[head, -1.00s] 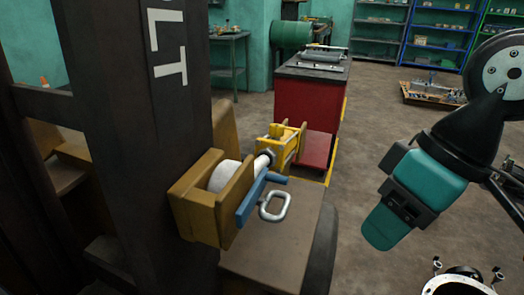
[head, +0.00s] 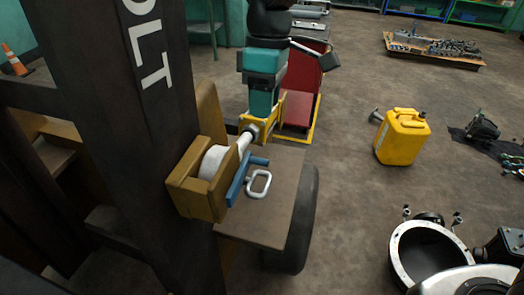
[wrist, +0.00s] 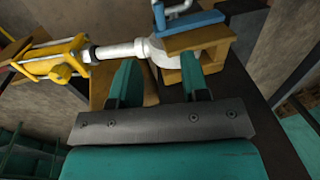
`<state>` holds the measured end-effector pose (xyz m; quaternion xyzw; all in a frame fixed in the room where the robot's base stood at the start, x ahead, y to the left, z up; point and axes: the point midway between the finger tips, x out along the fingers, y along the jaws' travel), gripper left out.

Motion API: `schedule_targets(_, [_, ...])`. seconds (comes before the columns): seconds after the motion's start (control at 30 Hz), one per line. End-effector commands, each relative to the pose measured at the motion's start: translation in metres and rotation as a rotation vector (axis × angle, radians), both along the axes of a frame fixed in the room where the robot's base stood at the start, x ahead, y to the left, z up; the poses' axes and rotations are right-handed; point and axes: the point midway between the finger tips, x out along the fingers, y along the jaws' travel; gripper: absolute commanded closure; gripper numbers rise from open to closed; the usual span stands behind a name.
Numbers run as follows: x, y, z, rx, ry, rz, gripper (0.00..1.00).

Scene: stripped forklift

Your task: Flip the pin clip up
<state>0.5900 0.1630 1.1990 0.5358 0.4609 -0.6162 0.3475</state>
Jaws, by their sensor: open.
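The pin clip is a pale metal loop (head: 259,184) that hangs beside a blue bar (head: 238,183) on the front of the ochre bracket (head: 190,190). In the wrist view the blue bar (wrist: 190,23) and part of the loop (wrist: 180,8) show at the top edge. A white rod end (head: 213,162) sits in the bracket and joins a metal rod. My gripper (head: 263,112) is behind the bracket, above the yellow clevis, apart from the clip. In the wrist view its two teal fingers (wrist: 160,78) are spread with nothing held between them.
The dark mast (head: 150,110) stands close on the left. A brown plate (head: 275,215) is below the clip. A yellow can (head: 402,137) stands on open floor to the right.

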Motion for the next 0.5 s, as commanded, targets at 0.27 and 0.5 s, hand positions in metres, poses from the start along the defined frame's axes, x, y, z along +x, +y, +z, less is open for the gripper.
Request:
schedule_targets(0.27, [-0.013, 0.004, -0.062, -0.003, 0.005, 0.001, 0.58])
schedule_targets(0.5, [-0.020, 0.006, -0.100, -0.001, 0.003, -0.001, 0.58])
